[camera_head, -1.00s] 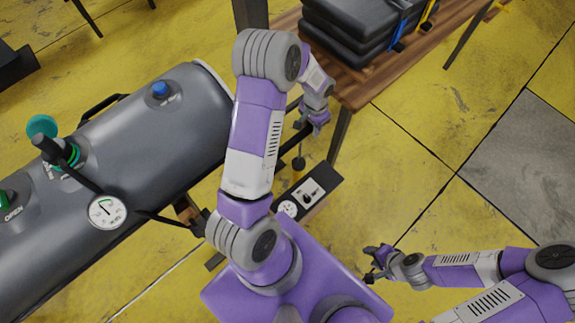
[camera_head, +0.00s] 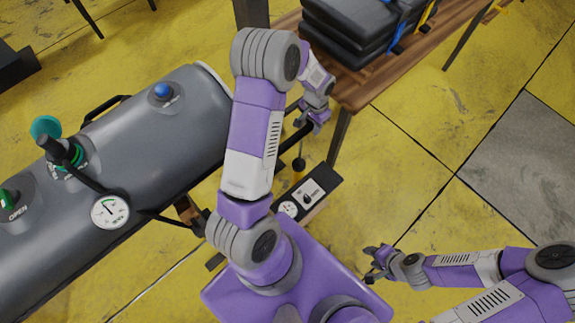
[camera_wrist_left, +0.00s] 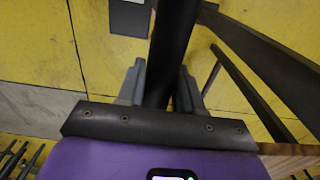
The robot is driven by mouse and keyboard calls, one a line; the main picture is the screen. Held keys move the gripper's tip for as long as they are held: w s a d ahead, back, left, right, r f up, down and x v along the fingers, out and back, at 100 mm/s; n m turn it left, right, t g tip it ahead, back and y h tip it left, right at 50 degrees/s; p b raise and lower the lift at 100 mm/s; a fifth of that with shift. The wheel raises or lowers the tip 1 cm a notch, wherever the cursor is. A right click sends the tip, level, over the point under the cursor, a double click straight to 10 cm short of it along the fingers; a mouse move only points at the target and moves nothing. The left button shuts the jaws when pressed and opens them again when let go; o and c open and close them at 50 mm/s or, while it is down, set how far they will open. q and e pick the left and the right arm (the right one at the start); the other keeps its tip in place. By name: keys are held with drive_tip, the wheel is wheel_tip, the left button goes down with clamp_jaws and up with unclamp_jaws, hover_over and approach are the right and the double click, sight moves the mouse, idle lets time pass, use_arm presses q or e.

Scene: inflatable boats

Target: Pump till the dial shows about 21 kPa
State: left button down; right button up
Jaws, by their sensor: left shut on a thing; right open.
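My left gripper (camera_head: 318,117) is shut on the black pump handle (camera_head: 297,134), beside the wooden table. In the left wrist view the dark handle bar (camera_wrist_left: 172,55) runs between the two fingers. The round white dial (camera_head: 110,211) sits at the grey boat tube (camera_head: 150,135), joined to a black hose. It has a green mark and its needle points roughly up and left; its figures are too small to read. My right gripper (camera_head: 375,262) is open and empty over the floor.
The wooden table (camera_head: 365,88) carries folded black packs (camera_head: 360,30) with blue and yellow straps. A blue valve (camera_head: 162,91) and a green cap (camera_head: 45,126) are on the tube. Floor at right is clear.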

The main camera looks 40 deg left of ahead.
use_arm(q)
wheel_tip(320, 180, down, 18)
drive_tip(key=b, duration=1.1)
drive_tip(key=shift+s+r+b, duration=0.2)
drive_tip(key=shift+b, duration=0.15)
drive_tip(key=shift+r, duration=0.1)
drive_tip(key=r+p, duration=0.5)
drive_tip(key=r, duration=0.2)
drive_tip(key=r+p, duration=0.6)
drive_tip(key=r, duration=0.2)
drive_tip(key=r+p, duration=0.6)
drive_tip(key=r, duration=0.2)
drive_tip(key=shift+w+a, duration=0.1)
drive_tip(key=shift+w, duration=0.25)
wheel_tip(320, 180, down, 23)
drive_tip(key=b, duration=1.7)
drive_tip(key=shift+s+f, duration=0.15)
drive_tip(key=shift+s, duration=0.2)
drive_tip(key=c, duration=0.7)
unclamp_jaws()
drive_tip(key=shift+w+r, duration=0.15)
drive_tip(key=shift+r, duration=0.05)
